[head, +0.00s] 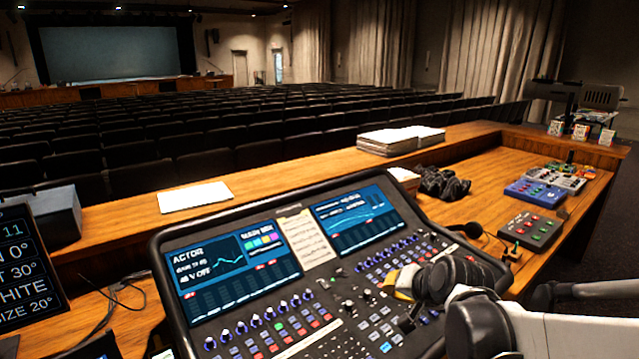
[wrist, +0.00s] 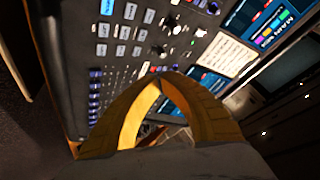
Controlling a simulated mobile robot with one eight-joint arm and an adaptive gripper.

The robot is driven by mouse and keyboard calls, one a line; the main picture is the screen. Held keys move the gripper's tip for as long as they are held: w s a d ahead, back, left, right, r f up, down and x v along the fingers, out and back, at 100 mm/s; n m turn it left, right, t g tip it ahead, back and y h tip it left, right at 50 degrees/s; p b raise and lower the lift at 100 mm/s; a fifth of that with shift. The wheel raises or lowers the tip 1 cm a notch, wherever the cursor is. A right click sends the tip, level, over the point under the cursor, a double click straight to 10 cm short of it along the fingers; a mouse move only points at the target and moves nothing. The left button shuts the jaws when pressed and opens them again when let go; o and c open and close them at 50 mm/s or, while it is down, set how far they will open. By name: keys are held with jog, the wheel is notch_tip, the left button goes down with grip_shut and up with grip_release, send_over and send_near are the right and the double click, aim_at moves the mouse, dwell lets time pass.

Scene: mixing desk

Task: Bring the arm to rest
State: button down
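My arm (head: 545,335) reaches in from the lower right in the head view. My gripper (head: 402,280) hangs over the right part of the mixing desk (head: 164,262), partly hidden by the dark wrist. In the wrist view the yellow fingers of my gripper (wrist: 166,80) curve together and their tips meet. I see nothing held between them. The desk's buttons, knobs and screens lie beyond the fingertips. I cannot tell the exact height of the gripper above the panel.
A gooseneck microphone (head: 473,230) stands by the desk's right edge, close to my arm. A control box with buttons (head: 530,231), a blue box (head: 535,193) and a dark crumpled item (head: 443,184) lie on the wooden counter. Paper stacks (head: 388,141) sit on the ledge. A monitor (head: 22,265) stands left.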

jog(key=s+d+r+n+g+h, duration=0.1)
jog(key=s+n, duration=0.4)
jog(key=s, duration=1.8)
jog(key=shift+r+g+h, duration=0.35)
jog(key=shift+g+h, duration=0.15)
jog(key=shift+g, duration=0.1)
jog(key=shift+s, duration=0.1)
